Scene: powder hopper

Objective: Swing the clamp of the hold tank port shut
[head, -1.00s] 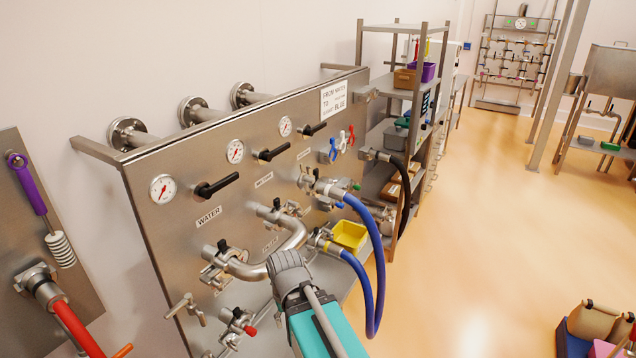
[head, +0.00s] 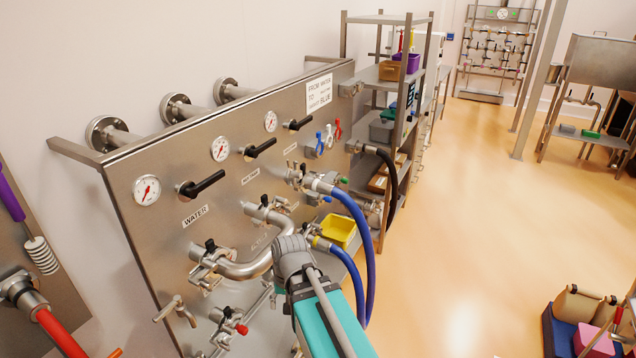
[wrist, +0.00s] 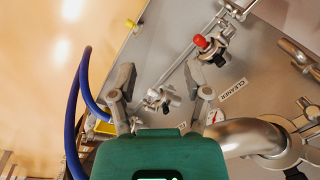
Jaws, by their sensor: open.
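In the wrist view my gripper (wrist: 160,82) is open, its two grey fingers apart with nothing held. Beyond and between the fingers is a small steel port fitting with a clamp (wrist: 160,99) on the panel. I cannot tell whether the clamp is swung open or shut, nor read a hold tank label there. A steel port with a red knob (wrist: 203,43) lies above right, near the CLEANER label (wrist: 232,90). In the head view, the red-knobbed port (head: 228,326) is low on the steel panel (head: 150,250). My arm hides the fingers and the panel behind them.
A bent steel pipe (head: 245,268) joins two panel ports close to my arm; it looms right in the wrist view (wrist: 250,136). Blue hoses (head: 362,240) hang right of my arm. A yellow bin (head: 338,230) is behind. The floor to the right is mostly clear.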

